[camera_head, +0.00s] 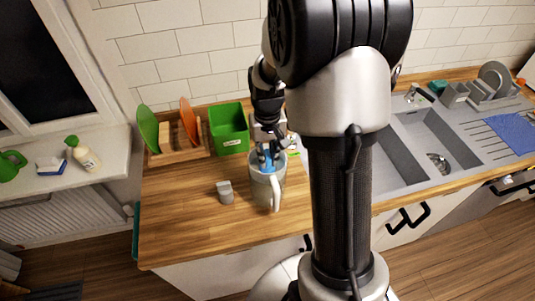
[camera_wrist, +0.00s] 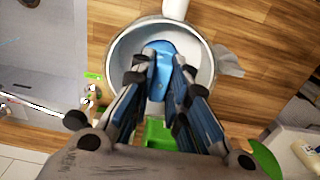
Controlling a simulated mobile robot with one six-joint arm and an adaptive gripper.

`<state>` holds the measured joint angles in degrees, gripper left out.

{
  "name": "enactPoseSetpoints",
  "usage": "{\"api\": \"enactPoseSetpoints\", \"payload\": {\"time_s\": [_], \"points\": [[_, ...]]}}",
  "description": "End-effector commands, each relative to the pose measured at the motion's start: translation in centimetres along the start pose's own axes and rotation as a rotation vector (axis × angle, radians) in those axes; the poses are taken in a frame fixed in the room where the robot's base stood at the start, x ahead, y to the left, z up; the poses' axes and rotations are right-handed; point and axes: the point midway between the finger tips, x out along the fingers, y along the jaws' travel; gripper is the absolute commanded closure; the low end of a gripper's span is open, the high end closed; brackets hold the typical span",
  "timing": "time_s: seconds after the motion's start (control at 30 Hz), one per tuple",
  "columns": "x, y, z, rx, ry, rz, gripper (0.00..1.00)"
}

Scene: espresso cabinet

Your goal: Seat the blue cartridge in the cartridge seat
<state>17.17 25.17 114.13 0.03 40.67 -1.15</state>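The blue cartridge (camera_wrist: 162,68) shows in the wrist view between the two fingertips of my gripper (camera_wrist: 163,78), with a fingertip close against each side. It is over or inside the mouth of a grey round vessel with a handle (camera_wrist: 202,48). In the head view this vessel (camera_head: 271,191) stands on the wooden counter, and my gripper (camera_head: 267,157) points down into its mouth. Blue shows there between the dark fingers. The lower end of the cartridge and the vessel's floor are largely hidden. I cannot make out the cartridge seat itself in either view.
A small grey block (camera_head: 225,192) stands left of the vessel. A green bin (camera_head: 229,129) and a wooden rack (camera_head: 178,143) with green and orange plates are behind it. The sink (camera_head: 430,145) is right of my arm. The counter's front left is clear.

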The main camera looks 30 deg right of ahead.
Motion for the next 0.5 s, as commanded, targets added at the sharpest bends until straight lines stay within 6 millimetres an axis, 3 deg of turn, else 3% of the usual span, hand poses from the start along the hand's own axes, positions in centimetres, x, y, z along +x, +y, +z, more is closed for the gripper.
{"api": "enactPoseSetpoints", "payload": {"time_s": [0.23, 0.5], "points": [[-0.04, 0.00, 0.01, 0.000, 0.000, 0.000, 0.67], [-0.08, 0.00, 0.00, 0.000, 0.000, 0.000, 0.67]]}}
